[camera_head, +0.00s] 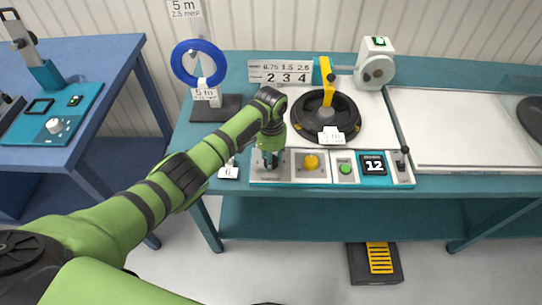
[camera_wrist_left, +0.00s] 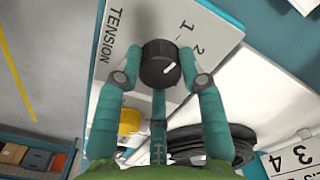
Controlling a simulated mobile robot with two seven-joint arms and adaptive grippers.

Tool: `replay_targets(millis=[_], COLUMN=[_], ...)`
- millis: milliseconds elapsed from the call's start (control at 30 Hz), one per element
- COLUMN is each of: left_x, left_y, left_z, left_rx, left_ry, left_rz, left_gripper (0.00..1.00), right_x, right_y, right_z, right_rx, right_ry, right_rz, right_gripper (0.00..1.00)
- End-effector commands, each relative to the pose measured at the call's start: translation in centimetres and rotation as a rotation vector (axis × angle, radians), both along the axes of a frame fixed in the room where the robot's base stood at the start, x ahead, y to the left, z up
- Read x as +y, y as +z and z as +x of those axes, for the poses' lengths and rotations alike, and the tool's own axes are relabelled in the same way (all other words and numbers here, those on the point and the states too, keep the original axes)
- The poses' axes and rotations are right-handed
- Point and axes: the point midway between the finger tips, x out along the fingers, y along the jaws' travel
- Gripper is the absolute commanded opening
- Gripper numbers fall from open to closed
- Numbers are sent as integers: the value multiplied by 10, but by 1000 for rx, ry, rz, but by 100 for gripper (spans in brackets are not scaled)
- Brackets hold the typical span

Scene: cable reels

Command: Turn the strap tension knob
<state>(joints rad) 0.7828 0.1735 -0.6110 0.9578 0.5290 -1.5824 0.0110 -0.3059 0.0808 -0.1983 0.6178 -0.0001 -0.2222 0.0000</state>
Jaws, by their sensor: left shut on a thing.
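The strap tension knob (camera_wrist_left: 159,64) is a round black dial with a white pointer mark, on a pale panel (camera_wrist_left: 125,22) lettered TENSION with the numbers 1 and 2. In the left wrist view the pointer is angled up and to the right. My left gripper (camera_wrist_left: 159,70) is shut on the knob, with one teal finger on each side of it. In the head view my left gripper (camera_head: 270,160) points down at the left end of the control strip, and the knob is mostly hidden there. My right gripper is not in view.
Behind stand a black reel (camera_head: 350,119) with a yellow arm, and a blue cable coil (camera_head: 186,66) on a stand.

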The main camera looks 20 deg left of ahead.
Motion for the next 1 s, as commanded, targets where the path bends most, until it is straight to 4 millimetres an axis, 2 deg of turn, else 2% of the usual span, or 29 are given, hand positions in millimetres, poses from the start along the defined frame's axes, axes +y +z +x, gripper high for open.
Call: replay_targets(millis=[500, 1000], left_x=[1, 1], left_y=[0, -2], left_z=[-1, -1], left_rx=[6, 7], left_ry=[-434, -907], left_rz=[3, 2], left_gripper=[7, 7], right_x=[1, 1], right_y=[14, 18], right_z=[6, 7], right_rx=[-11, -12], right_ry=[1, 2], right_rz=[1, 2], right_gripper=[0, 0])
